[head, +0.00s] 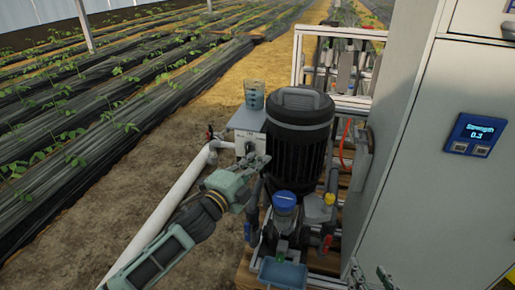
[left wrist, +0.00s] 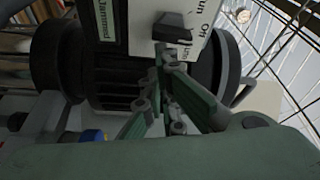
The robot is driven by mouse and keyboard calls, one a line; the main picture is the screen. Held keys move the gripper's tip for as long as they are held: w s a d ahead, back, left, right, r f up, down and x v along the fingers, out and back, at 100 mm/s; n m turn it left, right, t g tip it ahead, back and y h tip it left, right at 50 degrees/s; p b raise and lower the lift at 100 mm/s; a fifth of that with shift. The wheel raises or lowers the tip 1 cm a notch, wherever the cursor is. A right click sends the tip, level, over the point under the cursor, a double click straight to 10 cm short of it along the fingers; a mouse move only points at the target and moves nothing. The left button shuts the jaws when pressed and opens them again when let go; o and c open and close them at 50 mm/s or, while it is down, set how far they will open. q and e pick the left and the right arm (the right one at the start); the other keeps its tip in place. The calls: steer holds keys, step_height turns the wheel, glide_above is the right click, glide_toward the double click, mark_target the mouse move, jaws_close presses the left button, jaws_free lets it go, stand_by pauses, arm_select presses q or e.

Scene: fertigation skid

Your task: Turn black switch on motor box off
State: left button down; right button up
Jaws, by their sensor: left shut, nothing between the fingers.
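The motor box (head: 248,121) is a small grey box with a white front, mounted on the left side of the black motor (head: 300,140). Its black switch (left wrist: 172,29) shows in the left wrist view as a dark knob on a white plate with printed words, one reading "Jammed". I cannot tell its setting for sure. My left gripper (head: 254,163) is shut and empty, just below the switch. In the left wrist view its fingertips (left wrist: 160,55) are close under the knob; contact is unclear. My right gripper (head: 385,278) barely shows at the bottom edge; its fingers are unclear.
A clear measuring cup (head: 254,95) stands on top of the motor box. A white pipe (head: 175,195) runs at the left. A blue-capped pump part (head: 285,203) and a blue tray (head: 282,272) are below. A grey cabinet (head: 430,150) with a blue display (head: 474,135) blocks the right.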

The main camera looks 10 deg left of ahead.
arm_select(q)
steer(key=m+p, duration=0.1)
steer(key=p, duration=0.1)
steer(key=a+m+g+p, duration=0.1)
steer(key=shift+w+f+m+p, duration=0.1)
steer(key=shift+f+m+p, duration=0.25)
steer(key=shift+f+m, duration=0.05)
arm_select(e)
steer(key=s+d+f+g+h, duration=0.1)
steer(key=s+d+f+g, duration=0.1)
steer(key=s+f+g, duration=0.3)
steer(key=s+d+f+g+h, duration=0.1)
steer(key=s+d+f+g, duration=0.2)
steer(key=s, duration=0.8)
step_height(320, 180, down, 2)
steer(key=shift+d+f+m+g+h, duration=0.2)
steer(key=shift+d+m+g+h, duration=0.15)
steer(key=shift+g, duration=0.65)
arm_select(q)
steer(key=shift+d, duration=0.2)
